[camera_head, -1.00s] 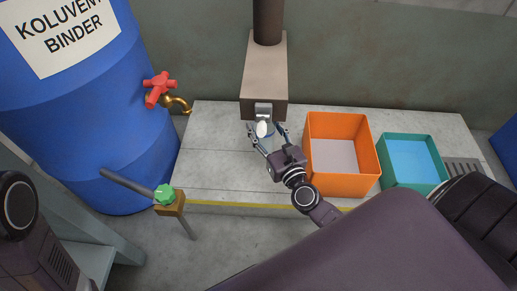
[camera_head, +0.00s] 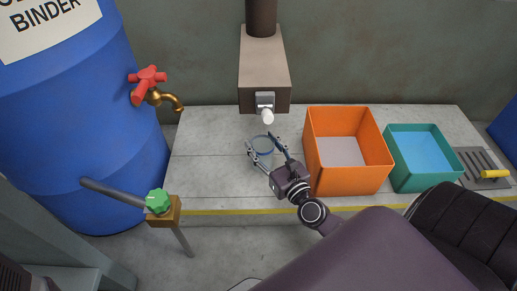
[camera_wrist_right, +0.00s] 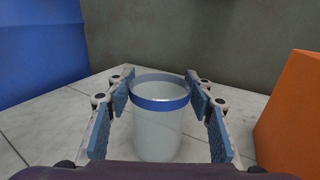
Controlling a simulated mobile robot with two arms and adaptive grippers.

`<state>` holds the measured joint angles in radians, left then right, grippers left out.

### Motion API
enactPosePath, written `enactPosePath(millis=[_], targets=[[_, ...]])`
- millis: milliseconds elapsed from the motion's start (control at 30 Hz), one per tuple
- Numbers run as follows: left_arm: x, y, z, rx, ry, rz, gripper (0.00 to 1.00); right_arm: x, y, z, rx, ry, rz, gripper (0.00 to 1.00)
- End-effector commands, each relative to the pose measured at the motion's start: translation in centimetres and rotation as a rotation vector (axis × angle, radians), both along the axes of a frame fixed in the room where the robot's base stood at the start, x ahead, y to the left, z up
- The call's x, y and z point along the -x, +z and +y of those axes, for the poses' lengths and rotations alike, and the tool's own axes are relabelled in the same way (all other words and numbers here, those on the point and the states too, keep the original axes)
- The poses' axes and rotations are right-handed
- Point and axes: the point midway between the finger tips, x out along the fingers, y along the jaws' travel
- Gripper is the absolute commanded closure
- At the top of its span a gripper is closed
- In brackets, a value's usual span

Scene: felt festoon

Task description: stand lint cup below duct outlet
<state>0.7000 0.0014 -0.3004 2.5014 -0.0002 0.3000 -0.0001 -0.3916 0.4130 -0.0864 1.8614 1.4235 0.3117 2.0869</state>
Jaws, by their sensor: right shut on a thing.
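The lint cup (camera_head: 262,146) is clear with a blue rim; in the right wrist view it is upright (camera_wrist_right: 158,125). My right gripper (camera_head: 264,143) has its fingers on both sides of the cup, which it holds just below the rim. I cannot tell whether the cup's base touches the bench. The duct outlet (camera_head: 264,101) is a grey fitting with a white tip on the front of the beige duct box (camera_head: 263,70). In the head view the cup appears below the white tip in the picture, seemingly nearer to me. My left gripper is out of view.
The grey bench (camera_head: 208,155) has free room left of the cup. An orange bin (camera_head: 380,165) stands close to the right of my gripper, with a teal bin (camera_head: 425,180) beyond it. A blue drum (camera_head: 80,130) with a red-handled tap (camera_head: 150,85) stands at left.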

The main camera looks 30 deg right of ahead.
Motion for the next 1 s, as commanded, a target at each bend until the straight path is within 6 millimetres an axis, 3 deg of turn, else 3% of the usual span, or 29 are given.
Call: enactPosePath(millis=[333, 367, 500, 867, 1000], targets=[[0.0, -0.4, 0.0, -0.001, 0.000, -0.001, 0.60, 0.0, -0.3, 0.0, 0.000, -0.001, -0.002, 0.80], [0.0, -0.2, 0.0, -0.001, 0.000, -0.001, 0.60, 0.0, -0.2, 0.0, 0.000, -0.001, -0.001, 0.50], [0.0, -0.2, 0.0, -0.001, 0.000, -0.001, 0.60, 0.0, -0.1, 0.0, 0.000, 0.000, -0.001, 0.34], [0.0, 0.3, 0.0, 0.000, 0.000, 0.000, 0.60, 0.0, 0.4, 0.0, 0.000, 0.000, -0.001, 0.34], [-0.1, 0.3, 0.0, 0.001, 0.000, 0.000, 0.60, 1.8, 0.1, 0.1, 0.002, 0.000, 0.003, 0.34]])
